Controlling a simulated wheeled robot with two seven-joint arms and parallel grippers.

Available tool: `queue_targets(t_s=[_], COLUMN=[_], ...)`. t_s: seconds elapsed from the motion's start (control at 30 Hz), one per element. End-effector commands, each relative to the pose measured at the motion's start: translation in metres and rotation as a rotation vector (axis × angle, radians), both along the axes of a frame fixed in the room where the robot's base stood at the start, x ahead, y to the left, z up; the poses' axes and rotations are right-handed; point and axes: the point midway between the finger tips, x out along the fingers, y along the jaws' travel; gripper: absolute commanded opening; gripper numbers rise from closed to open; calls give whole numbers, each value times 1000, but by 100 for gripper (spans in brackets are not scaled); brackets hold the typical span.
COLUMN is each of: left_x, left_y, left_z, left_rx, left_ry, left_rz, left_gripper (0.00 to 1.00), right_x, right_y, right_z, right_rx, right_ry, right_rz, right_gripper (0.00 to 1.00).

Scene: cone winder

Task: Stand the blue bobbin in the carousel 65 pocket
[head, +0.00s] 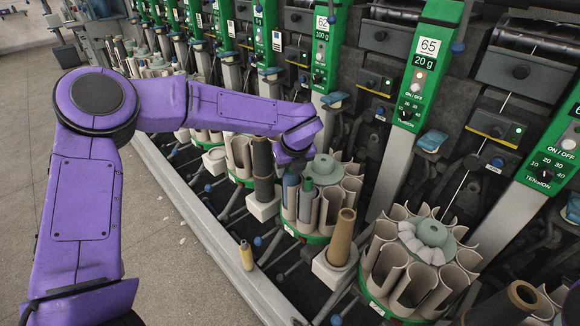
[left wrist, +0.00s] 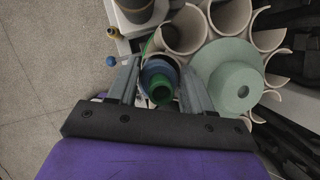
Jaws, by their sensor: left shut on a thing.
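The blue bobbin (head: 290,192) stands upright at the left edge of a carousel (head: 322,168) with beige pockets. My right gripper is out of view.
Another carousel (head: 432,232) with pale rolls on its hub is to the right. A tan bobbin (head: 342,235) stands on a white block between the carousels, and a dark bobbin (head: 262,168) on another.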

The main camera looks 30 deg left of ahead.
Motion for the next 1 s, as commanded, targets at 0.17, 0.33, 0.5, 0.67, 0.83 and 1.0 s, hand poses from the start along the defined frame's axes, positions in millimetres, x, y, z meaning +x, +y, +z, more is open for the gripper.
queue_targets(t_s=[0.17, 0.33, 0.5, 0.67, 0.83, 1.0], left_x=[0, 0, 0, 0, 0, 0], left_y=[0, 0, 0, 0, 0, 0], left_z=[1, -3, -7, -11, -11, -11], left_rx=[-1, -1, -1, -1, 0, 0], left_ry=[-1, -1, -1, -1, 0, 0], left_rz=[0, 0, 0, 0, 0, 0], left_gripper=[22, 22, 22, 22, 80, 80], right_x=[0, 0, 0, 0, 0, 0], right_y=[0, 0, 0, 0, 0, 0], right_z=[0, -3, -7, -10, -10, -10], right_rx=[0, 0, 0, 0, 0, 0], right_ry=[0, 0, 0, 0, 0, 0], right_rz=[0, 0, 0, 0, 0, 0], right_gripper=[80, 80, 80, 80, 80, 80])
